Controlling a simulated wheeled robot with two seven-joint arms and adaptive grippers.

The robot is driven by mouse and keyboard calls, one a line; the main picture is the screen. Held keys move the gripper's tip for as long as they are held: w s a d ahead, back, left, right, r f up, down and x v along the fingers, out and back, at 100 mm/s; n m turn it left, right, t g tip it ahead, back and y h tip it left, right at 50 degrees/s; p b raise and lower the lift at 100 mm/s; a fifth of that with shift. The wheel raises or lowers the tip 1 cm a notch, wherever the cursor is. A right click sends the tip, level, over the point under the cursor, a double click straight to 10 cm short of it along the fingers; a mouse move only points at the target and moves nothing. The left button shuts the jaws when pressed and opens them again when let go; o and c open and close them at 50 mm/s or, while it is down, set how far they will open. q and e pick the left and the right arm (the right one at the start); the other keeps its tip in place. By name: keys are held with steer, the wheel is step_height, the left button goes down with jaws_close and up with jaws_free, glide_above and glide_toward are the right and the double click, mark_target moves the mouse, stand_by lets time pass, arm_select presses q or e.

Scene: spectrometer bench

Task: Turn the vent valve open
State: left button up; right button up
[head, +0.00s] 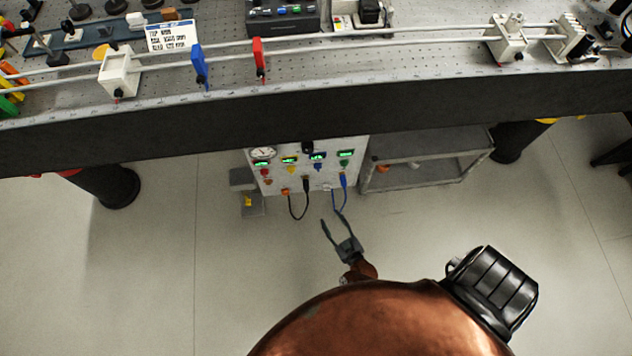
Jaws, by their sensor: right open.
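Two lever handles stand on the pipes along the bench's front edge: a blue lever (200,66) and a red lever (259,60). Both look upright from above. I cannot tell from the picture which one is the vent valve. My right gripper (331,218) is open and empty. It is below the bench edge in the picture, just in front of the instrument panel (330,155), well apart from both levers. Its fingers point toward the panel, near a hanging blue cable (343,187); I cannot tell whether they touch it. My left gripper is not in view.
The bench's dark front edge (400,98) runs across the view above the gripper. The panel has a round gauge (262,153), lit displays and cables. A grey cart (425,145) stands right of it. The floor is clear left and right of the gripper.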

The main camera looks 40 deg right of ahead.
mark_target(327, 187)
arm_select(q)
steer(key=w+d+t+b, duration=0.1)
steer(key=b, duration=0.2)
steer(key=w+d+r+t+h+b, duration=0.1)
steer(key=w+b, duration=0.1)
steer(key=b, duration=0.1)
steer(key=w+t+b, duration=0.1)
steer(key=b, duration=0.3)
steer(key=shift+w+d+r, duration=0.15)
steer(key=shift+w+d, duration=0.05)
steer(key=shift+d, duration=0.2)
arm_select(e)
steer(key=w+d+f+m+h, duration=0.2)
steer(key=w+d+h, duration=0.4)
steer(key=w, duration=0.5)
steer(key=shift+w+d+m, duration=0.15)
steer(key=shift+d+m, duration=0.3)
steer(key=shift+m, duration=0.35)
steer(key=shift+f, duration=0.1)
jaws_close()
